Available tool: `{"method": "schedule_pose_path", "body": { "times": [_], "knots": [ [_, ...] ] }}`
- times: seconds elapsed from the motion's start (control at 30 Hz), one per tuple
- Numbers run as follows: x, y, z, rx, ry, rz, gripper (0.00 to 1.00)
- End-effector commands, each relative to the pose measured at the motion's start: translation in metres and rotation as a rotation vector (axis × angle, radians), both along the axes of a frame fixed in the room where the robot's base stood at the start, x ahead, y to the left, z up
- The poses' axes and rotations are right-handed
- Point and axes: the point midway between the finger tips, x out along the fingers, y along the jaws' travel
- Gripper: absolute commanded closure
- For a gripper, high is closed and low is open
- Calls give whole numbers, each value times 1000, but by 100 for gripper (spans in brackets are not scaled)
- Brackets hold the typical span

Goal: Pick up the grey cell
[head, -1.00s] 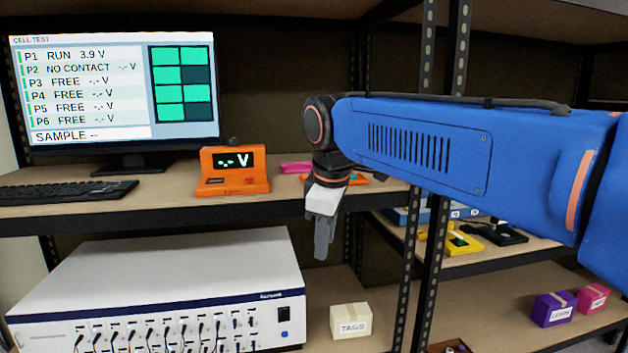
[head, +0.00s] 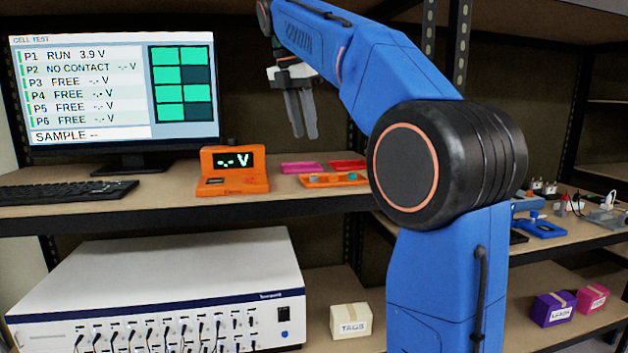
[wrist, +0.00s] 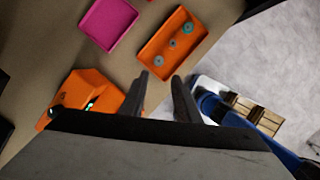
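My gripper (head: 304,136) is raised over the upper shelf, fingers pointing down. In the wrist view its two fingers (wrist: 160,77) are apart with nothing between them. An orange tray (head: 340,184) lies on that shelf, below and right of the fingers in the head view. In the wrist view the tray (wrist: 174,58) is just ahead of the fingertips and holds small round pieces.
An orange voltage meter (head: 235,182) stands left of the tray. A pink tray (head: 303,168) and a red tray (head: 347,165) lie behind. A monitor (head: 110,90) and keyboard (head: 65,192) are further left. A white instrument (head: 160,280) and a TAGS box (head: 350,319) sit below.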

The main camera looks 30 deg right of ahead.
Motion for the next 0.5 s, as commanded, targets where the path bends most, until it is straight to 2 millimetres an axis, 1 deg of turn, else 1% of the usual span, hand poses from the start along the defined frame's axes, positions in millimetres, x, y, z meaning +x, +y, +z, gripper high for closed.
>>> {"method": "schedule_pose_path", "body": {
  "times": [0.07, 0.13, 0.3, 0.4, 0.5],
  "knots": [
    [1, -2, -5, -1, 3, 5, 71],
    [1, -4, -13, -1, 6, 5, 71],
    [3, -12, -41, -1, 6, 3, 71],
    [4, -15, -53, -1, 4, 3, 71],
    [5, -17, -61, -1, 3, 3, 71]
  ]
}}
